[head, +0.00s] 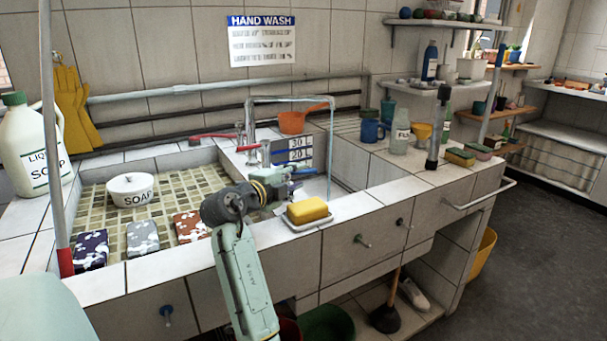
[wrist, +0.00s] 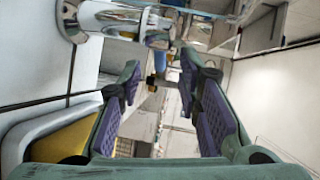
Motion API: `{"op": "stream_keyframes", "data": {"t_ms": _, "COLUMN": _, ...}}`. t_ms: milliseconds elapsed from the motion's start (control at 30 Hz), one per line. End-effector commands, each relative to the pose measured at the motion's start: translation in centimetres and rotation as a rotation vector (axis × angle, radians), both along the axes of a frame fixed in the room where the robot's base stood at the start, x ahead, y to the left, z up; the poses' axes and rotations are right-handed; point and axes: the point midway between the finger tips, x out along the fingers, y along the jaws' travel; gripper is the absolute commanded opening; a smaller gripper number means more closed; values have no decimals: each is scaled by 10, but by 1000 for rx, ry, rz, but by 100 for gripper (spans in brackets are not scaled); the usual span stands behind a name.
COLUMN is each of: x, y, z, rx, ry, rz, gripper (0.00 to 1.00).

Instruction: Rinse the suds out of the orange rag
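The orange rag (head: 190,226), a brownish-orange folded cloth with white suds patches, lies on the tiled floor of the left basin (head: 170,190), near its front edge. A grey rag (head: 142,238) and a dark purple rag (head: 90,249), both with white patches, lie to its left. My gripper (head: 293,183) is over the right basin (head: 348,163), right of the orange rag and near the faucet (head: 290,99). In the wrist view my gripper (wrist: 160,72) has its fingers apart with nothing held between them. Chrome pipework (wrist: 130,18) shows beyond the fingertips.
A yellow sponge (head: 307,210) sits on a white dish on the front ledge, close under my gripper. Red-handled taps (head: 246,147) stand between the basins. A white soap dish (head: 130,188) is in the left basin. A dark upright post (head: 438,125) stands at right.

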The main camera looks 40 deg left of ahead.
Motion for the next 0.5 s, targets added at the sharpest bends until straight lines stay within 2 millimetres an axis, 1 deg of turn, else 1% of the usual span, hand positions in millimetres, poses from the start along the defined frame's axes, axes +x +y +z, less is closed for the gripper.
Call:
{"op": "stream_keyframes", "data": {"t_ms": 33, "x": -12, "y": -1, "z": 2, "rx": 2, "ry": -1, "rz": 3, "gripper": 32}}
{"op": "stream_keyframes", "data": {"t_ms": 200, "x": -43, "y": -7, "z": 6, "rx": 0, "ry": -1, "rz": 2, "gripper": 32}}
{"op": "stream_keyframes", "data": {"t_ms": 333, "x": -57, "y": -10, "z": 8, "rx": 0, "ry": 0, "rz": 1, "gripper": 32}}
{"op": "stream_keyframes", "data": {"t_ms": 500, "x": -64, "y": -12, "z": 8, "rx": 0, "ry": 1, "rz": 0, "gripper": 32}}
